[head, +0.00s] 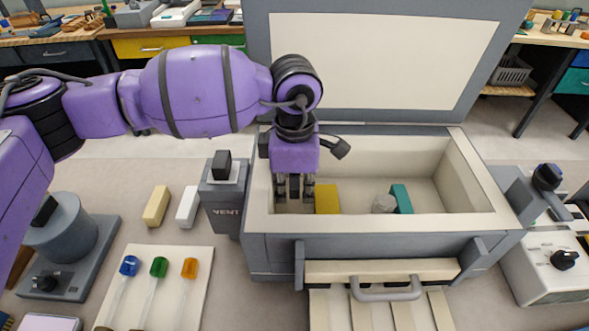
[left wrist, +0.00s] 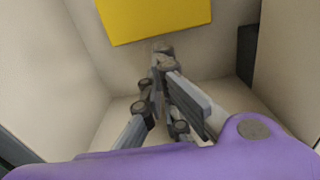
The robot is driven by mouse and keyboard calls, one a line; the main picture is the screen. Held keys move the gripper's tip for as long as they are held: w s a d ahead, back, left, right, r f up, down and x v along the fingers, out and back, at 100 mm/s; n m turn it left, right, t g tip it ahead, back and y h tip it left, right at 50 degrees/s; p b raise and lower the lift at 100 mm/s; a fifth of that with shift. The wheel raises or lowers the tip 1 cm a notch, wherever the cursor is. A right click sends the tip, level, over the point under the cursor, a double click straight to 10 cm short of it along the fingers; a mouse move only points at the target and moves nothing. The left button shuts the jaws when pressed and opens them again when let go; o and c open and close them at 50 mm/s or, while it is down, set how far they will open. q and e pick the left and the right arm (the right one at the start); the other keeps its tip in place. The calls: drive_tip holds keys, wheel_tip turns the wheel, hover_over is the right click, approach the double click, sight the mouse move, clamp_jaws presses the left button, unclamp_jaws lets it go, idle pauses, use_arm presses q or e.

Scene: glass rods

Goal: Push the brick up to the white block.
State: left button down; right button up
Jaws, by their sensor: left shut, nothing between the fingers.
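A yellow brick (head: 327,199) sits inside the open grey box, toward its left end. It also fills the top of the left wrist view (left wrist: 165,18). My left gripper (head: 294,192) points down inside the box, just left of the yellow brick, shut and empty. In the left wrist view its fingertips (left wrist: 163,52) are close to the brick's edge; I cannot tell whether they touch. My right gripper is not in view.
The box's cream rim (head: 380,225) surrounds the workspace, and its raised lid (head: 375,60) stands behind. A grey vent post (head: 222,190) is at the left. Outside lie a cream block (head: 157,205) and a white block (head: 187,207). The box floor between brick and round block is clear.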

sight(333, 200)
use_arm(q)
drive_tip(key=shift+f, duration=1.15)
drive_tip(key=d, duration=0.8)
drive_tip(key=shift+b, duration=0.35)
wheel_tip(333, 200, up, 12)
